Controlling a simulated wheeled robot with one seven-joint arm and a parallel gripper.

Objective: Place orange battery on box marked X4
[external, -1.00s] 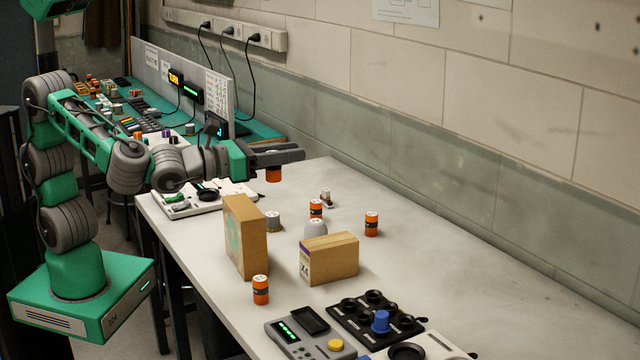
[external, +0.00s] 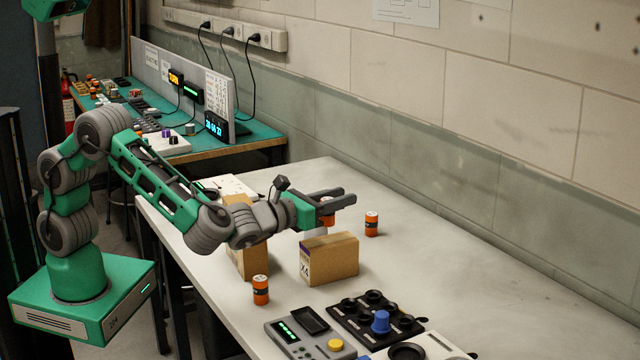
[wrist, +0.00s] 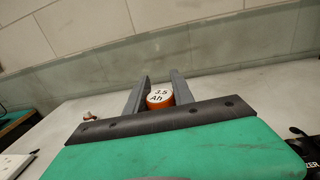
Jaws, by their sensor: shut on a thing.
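My gripper (external: 338,197) is shut on an orange battery (external: 328,219). In the wrist view the battery (wrist: 160,101) sits upright between the two grey fingers, its white top reading 3.5 Ah. A low cardboard box (external: 335,258) marked X4 on its left end stands on the bench. In the external view my gripper and the battery are just above and behind this box, and the battery looks clear of its top. The box does not show in the wrist view.
A taller cardboard box (external: 252,262) stands left of X4, partly behind my arm. Other orange batteries stand at the front (external: 260,290) and right (external: 371,224). A meter (external: 302,338) and a black knob panel (external: 374,318) lie in front. The bench's right side is clear.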

